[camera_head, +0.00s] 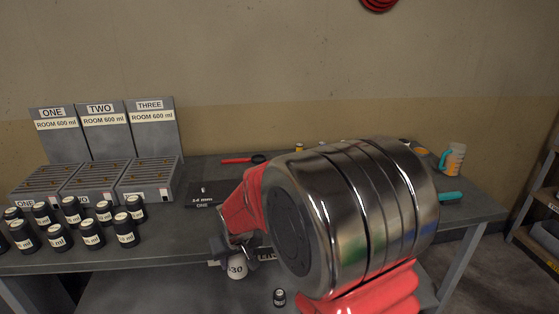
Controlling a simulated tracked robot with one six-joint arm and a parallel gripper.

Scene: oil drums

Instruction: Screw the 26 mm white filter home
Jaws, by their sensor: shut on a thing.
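My gripper (236,254) is low in the middle of the view, shut on a white filter (237,269). The filter's face carries dark print that looks like "30", partly cut off by the gripper. I cannot read "26 mm" on it. A dark plate with a white label (266,254) lies just behind and right of the gripper, mostly hidden by my arm. Another dark plate marked "24 mm" and "ONE" (202,199) lies further back with a small peg on it. I cannot tell whether the filter touches a seat or thread.
Three grey racks (92,180) with boards ONE, TWO, THREE stand at the left. Several black cans (88,232) stand before them. My arm blocks the right-centre.

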